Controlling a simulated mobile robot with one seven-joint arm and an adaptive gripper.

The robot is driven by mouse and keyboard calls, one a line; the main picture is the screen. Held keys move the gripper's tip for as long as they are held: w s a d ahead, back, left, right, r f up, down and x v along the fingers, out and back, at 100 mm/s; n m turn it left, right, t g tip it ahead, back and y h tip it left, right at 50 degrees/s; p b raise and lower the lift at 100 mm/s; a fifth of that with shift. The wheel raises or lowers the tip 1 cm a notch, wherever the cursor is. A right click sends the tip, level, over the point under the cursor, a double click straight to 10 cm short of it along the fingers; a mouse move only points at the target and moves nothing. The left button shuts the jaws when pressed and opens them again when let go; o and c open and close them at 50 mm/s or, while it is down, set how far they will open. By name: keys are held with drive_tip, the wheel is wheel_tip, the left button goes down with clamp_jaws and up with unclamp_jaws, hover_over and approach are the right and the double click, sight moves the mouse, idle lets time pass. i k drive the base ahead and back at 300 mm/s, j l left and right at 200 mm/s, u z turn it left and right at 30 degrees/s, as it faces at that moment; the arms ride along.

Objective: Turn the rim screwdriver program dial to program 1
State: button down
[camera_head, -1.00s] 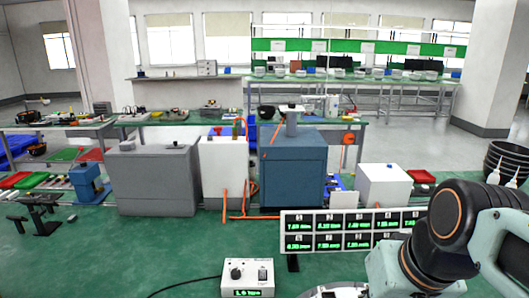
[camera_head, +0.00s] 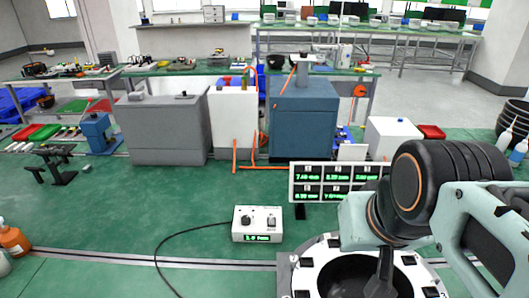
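A small white controller box (camera_head: 236,231) stands on the green floor near the picture's middle. On its front are a black round dial (camera_head: 246,221), a smaller dark knob or switch (camera_head: 271,222) at its right, and a lit green display (camera_head: 258,238). The display seems to start with 1, but its text and the dial's pointer are too small to read surely. A white board (camera_head: 293,199) with several numbered green readouts stands behind it to the right, partly hidden by my arm. My arm fills the right side. No gripper fingers can be made out.
A black cable (camera_head: 168,240) runs from the box to the lower left. Behind stand a grey cabinet (camera_head: 160,130), a white cabinet (camera_head: 232,125) and a blue cabinet (camera_head: 303,125). An orange bottle (camera_head: 12,238) stands at the left edge.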

sight(246, 220)
drive_tip(key=k+u, duration=0.25)
drive_tip(key=k+j+u, duration=0.25)
drive_tip(key=i+l+u, duration=0.1)
drive_tip(key=k+l+u, duration=0.15)
drive_tip(key=i+l+z, duration=0.15)
drive_tip(key=i, duration=0.15)
drive_tip(key=k+j, duration=0.05)
